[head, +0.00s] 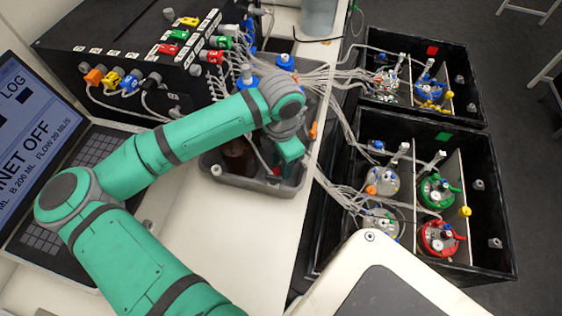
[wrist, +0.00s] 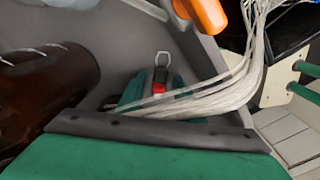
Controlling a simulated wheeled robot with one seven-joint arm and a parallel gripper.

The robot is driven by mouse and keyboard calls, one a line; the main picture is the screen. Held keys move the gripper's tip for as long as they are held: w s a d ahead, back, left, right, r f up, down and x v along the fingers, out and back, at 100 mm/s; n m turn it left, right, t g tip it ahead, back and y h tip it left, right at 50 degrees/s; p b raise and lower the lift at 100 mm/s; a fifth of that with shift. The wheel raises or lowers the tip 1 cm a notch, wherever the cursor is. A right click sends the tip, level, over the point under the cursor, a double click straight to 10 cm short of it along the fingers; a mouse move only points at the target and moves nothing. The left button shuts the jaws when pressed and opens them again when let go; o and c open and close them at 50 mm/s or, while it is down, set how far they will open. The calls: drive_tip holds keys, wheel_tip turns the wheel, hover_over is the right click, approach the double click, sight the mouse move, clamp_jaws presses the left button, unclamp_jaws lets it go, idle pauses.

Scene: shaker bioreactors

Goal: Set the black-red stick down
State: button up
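The black-red stick (wrist: 159,82) shows in the wrist view between the green fingertips of my gripper (wrist: 158,92). It has a red band and a pale loop at its far end. The fingers close in on both sides of it, and its lower part is hidden. In the head view my gripper (head: 280,165) points down into the grey tray (head: 285,190) on the white bench, and a small red bit of the stick (head: 277,171) shows by the fingers. Whether the stick touches the tray floor cannot be told.
A brown bottle (wrist: 45,95) stands in the tray left of my gripper. A bundle of pale tubes (wrist: 215,95) passes close on the right, and an orange part (wrist: 205,12) is near. Black boxes (head: 400,225) with vessels stand to the right. The bench front (head: 235,240) is clear.

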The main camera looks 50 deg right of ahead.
drive_tip(key=shift+r, duration=0.1)
wheel_tip(320, 180, up, 12)
idle(0.5)
idle(0.5)
